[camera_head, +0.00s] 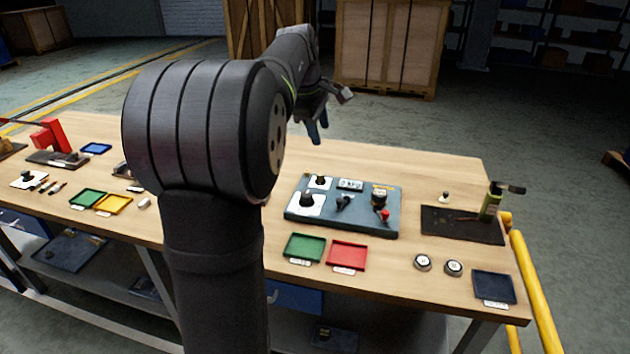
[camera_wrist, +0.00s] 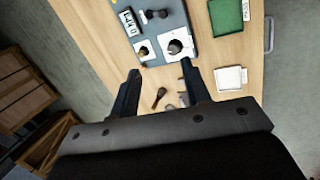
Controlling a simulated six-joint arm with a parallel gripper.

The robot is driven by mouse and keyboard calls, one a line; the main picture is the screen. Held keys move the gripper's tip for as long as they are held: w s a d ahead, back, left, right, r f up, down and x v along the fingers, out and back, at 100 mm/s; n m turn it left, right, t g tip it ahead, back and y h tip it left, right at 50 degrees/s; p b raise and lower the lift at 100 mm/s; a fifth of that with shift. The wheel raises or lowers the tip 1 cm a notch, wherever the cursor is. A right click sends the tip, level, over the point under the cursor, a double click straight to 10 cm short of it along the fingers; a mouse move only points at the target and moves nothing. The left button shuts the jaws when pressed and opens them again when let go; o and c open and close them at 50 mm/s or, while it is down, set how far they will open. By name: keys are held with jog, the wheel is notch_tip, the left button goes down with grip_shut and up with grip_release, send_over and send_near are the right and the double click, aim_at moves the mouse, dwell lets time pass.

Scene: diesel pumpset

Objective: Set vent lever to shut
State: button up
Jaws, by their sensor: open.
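A blue-grey control panel (camera_head: 345,224) lies on the bench right of my arm. It carries two black knobs on white plates, a white label, a black lever-like handle (camera_head: 345,202) in the middle, a dark knob (camera_head: 379,194) and a red-tipped control (camera_head: 384,215). I cannot tell which control is the vent lever or how it is set. Part of the panel (camera_wrist: 181,14) shows at the top of the wrist view, with the black handle (camera_wrist: 156,14) at its edge. My gripper (camera_wrist: 161,69) is open and empty, raised above the bench and apart from the panel.
Green (camera_head: 305,247) and red (camera_head: 347,255) trays lie in front of the panel. My arm hides part of the bench. Wooden crates (camera_head: 389,45) stand behind. Bare wood lies behind the panel.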

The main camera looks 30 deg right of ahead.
aim_at(340, 200)
jog(key=s+d+f+m+t+y, duration=0.3)
jog(key=s+d+f+m, duration=0.2)
jog(key=d+f+m, duration=0.35)
jog(key=shift+m, duration=0.35)
jog(key=x, duration=1.2)
jog(key=a+x, duration=0.1)
jog(key=x, duration=0.5)
jog(key=shift+s+f, duration=0.1)
jog(key=shift+s, duration=0.05)
grip_shut()
